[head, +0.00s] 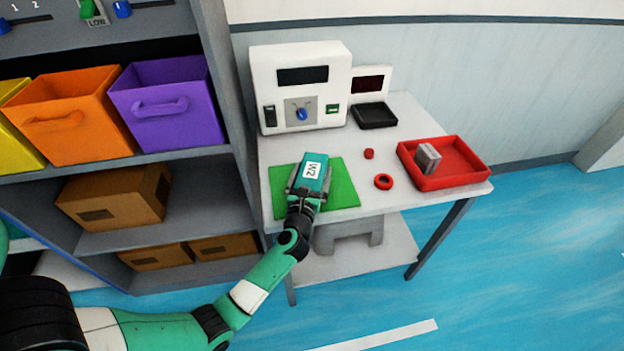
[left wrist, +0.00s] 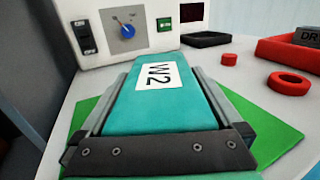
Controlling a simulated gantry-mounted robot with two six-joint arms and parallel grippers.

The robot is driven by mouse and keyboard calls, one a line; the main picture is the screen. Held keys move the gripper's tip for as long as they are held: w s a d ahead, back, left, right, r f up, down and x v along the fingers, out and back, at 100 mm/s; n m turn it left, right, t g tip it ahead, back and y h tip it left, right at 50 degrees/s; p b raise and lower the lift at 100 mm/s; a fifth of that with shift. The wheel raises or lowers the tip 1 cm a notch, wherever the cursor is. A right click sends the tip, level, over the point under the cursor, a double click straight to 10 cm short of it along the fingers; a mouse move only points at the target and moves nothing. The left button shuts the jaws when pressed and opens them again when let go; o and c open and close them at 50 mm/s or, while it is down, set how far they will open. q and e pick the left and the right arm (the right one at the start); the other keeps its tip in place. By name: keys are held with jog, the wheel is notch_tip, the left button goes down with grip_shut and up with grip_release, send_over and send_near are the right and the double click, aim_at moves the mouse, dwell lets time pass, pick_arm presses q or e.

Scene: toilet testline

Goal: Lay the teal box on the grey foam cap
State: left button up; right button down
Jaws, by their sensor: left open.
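The teal box (head: 314,175) with a white "W2" label lies over the green mat on the table. It also fills the middle of the left wrist view (left wrist: 165,105). My left gripper (head: 305,188) is open, with one finger along each long side of the box. I cannot tell whether the fingers touch it. What lies directly under the box is hidden. I cannot pick out a grey foam cap for certain. A grey block (head: 428,158) stands in the red tray; part of its lettering shows in the left wrist view (left wrist: 309,37). My right gripper is not in view.
The green mat (head: 343,185) lies before a white tester (head: 300,60) with a blue knob. A black tray (head: 374,115), a small red piece (head: 369,154), a red ring (head: 384,181) and the red tray (head: 460,158) are to the right. A shelf with bins borders the left.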

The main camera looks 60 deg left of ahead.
aim_at(311, 173)
pick_arm(q)
jog(key=shift+d, duration=0.1)
jog(key=shift+c, duration=0.4)
jog(key=c, duration=1.5)
jog(key=shift+r+p, duration=0.5)
jog(key=shift+r, duration=0.05)
jog(key=r+p, duration=0.2)
jog(key=r, duration=0.1)
jog(key=r+p, duration=0.1)
jog(key=p, duration=0.1)
jog(key=shift+s+d+r, duration=0.25)
jog(key=shift+s+d, duration=0.15)
jog(key=s+r+p, duration=0.1)
jog(key=s+d+r+p, duration=0.1)
jog(key=r+p, duration=0.1)
jog(key=d+r+p, duration=0.1)
jog(key=shift+s+d+r, duration=0.25)
jog(key=shift+s, duration=0.15)
jog(key=s+d+r+p, duration=0.2)
jog(key=s+d+r, duration=0.1)
jog(key=s+d, duration=0.3)
jog(key=shift+s+p, duration=0.4)
jog(key=shift+s, duration=0.1)
